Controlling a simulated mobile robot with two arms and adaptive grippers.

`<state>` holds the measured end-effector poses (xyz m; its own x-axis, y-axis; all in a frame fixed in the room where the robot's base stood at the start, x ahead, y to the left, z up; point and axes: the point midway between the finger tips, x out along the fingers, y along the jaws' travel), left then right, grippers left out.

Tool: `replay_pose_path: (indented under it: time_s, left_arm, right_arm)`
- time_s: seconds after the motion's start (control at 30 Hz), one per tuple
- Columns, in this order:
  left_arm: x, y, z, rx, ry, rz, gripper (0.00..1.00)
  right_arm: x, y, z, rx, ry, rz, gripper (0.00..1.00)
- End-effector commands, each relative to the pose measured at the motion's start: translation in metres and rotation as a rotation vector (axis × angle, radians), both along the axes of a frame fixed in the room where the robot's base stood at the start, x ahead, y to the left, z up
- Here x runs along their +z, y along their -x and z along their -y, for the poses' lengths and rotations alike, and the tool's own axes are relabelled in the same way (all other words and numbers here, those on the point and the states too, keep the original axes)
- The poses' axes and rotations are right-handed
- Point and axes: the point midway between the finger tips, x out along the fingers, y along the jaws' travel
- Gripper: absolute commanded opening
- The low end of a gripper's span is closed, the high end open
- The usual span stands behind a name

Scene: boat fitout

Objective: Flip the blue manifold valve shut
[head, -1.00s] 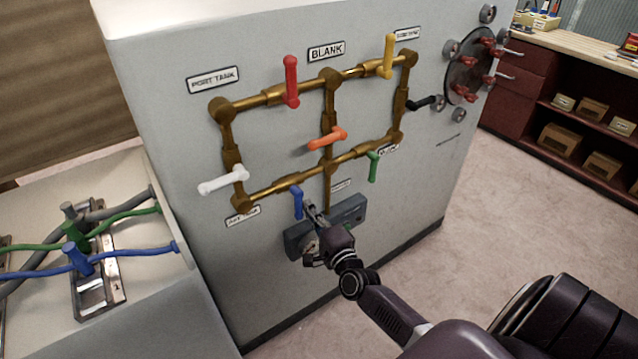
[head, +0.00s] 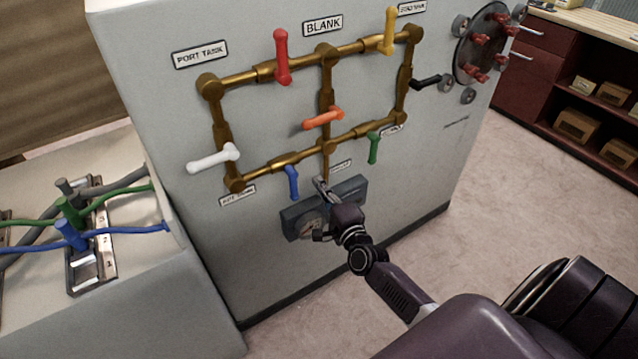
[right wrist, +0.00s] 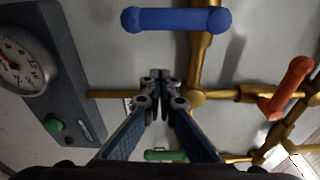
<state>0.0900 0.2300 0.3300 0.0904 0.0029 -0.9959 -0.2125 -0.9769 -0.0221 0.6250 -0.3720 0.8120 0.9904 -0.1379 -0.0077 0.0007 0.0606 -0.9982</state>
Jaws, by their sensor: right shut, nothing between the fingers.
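The blue manifold valve handle (head: 293,183) hangs down from the lower brass pipe, crosswise to it. In the right wrist view the blue handle (right wrist: 175,20) lies across its pipe at the top of the picture. My right gripper (head: 320,184) is just right of the blue handle in the head view, near the lower pipe junction, apart from the handle. In the right wrist view the right gripper (right wrist: 160,76) has its fingertips together, with nothing between them. My left gripper is not in view.
Green (head: 374,148), orange (head: 323,119), white (head: 213,158), red (head: 282,57) and yellow (head: 390,32) handles share the manifold. A dark gauge box (head: 350,192) sits behind my right gripper. A side bench with hoses (head: 120,228) stands left.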

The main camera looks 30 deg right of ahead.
Motion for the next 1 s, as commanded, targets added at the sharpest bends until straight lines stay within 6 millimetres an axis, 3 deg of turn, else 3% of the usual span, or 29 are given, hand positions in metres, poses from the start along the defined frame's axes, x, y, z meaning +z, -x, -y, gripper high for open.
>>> replay_pose_path:
  time_s: [0.17,0.4,0.5,0.7,1.0]
  left_arm:
    - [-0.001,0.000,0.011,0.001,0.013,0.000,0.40]
    - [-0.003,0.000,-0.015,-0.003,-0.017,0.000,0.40]
    - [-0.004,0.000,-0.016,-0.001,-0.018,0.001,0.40]
    - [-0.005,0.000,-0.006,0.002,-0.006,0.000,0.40]
    - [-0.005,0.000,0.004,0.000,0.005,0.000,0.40]
  right_arm:
    - [-0.002,0.027,-0.005,0.001,-0.001,-0.003,0.00]
    - [-0.001,0.066,-0.009,0.000,0.000,-0.003,0.00]
    - [-0.001,0.078,-0.011,0.000,0.000,-0.002,0.00]
    - [0.000,0.088,-0.012,-0.001,0.000,0.000,0.00]
    - [0.000,0.089,-0.012,-0.001,0.000,0.000,0.00]
